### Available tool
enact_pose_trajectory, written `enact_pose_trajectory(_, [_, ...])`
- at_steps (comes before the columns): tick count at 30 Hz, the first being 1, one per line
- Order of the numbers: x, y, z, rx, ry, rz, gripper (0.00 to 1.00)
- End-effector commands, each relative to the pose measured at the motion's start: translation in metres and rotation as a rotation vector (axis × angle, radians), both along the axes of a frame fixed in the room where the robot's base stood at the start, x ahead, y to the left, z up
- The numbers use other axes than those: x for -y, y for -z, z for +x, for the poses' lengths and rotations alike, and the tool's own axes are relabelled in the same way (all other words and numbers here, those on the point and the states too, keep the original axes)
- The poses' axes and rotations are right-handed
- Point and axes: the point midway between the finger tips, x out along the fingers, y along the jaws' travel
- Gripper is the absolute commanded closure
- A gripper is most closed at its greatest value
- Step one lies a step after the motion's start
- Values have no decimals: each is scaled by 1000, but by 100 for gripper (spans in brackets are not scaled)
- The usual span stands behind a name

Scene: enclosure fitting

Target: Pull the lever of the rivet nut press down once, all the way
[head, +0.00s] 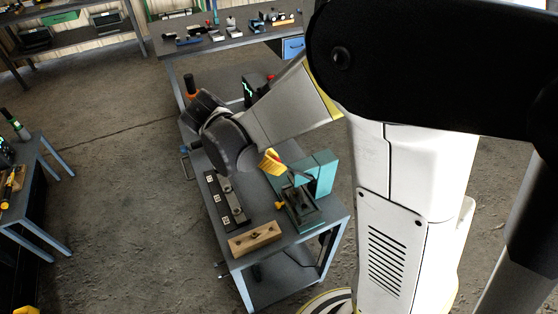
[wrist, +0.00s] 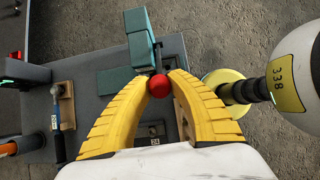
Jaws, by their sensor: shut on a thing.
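The teal rivet nut press (head: 318,174) stands near the right edge of the cart in the head view. Its teal body also shows at the top of the wrist view (wrist: 141,40). The red ball knob (wrist: 159,86) of its lever sits between the yellow fingers of my gripper (wrist: 161,82) in the wrist view. My gripper is shut on this knob. In the head view my gripper (head: 270,161) is beside the press head, and the fingers mostly hide the knob. Most of the lever's shaft is hidden.
The cart top (head: 283,229) also holds a wooden block (head: 254,239) at the front and a dark labelled strip (head: 225,198) left of the press. An orange-handled tool (head: 190,87) is at the back. Other benches stand behind and at left. Concrete floor lies open left of the cart.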

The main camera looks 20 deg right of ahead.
Motion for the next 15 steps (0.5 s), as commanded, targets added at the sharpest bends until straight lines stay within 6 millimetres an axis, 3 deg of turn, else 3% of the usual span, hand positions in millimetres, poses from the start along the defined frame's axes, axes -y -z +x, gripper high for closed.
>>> enact_pose_trajectory(8, [-3,2,1,0,-3,2,100])
enact_pose_trajectory(15, [-15,16,0,1,-3,3,100])
